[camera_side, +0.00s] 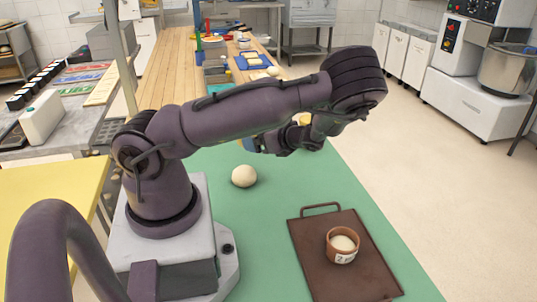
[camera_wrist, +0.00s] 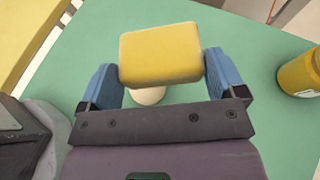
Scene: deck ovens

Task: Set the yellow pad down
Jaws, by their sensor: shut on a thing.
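The yellow pad (camera_wrist: 160,54) is a block with rounded edges, held between the two blue fingers of my gripper (camera_wrist: 164,72) in the wrist view. The fingers press on its left and right sides. In the side view my gripper (camera_side: 252,146) is low over the green worktop (camera_side: 210,158), beyond a pale round dough ball (camera_side: 244,176). I cannot make out the pad in that view, nor tell its gap to the worktop. The dough ball also shows in the wrist view (camera_wrist: 148,97), partly covered by the pad.
A yellow jar (camera_wrist: 301,74) stands right of my gripper; it is mostly behind my arm in the side view (camera_side: 304,118). A brown tray (camera_side: 308,262) holds a terracotta pot (camera_side: 343,252) at front right. Green worktop is clear between ball and tray.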

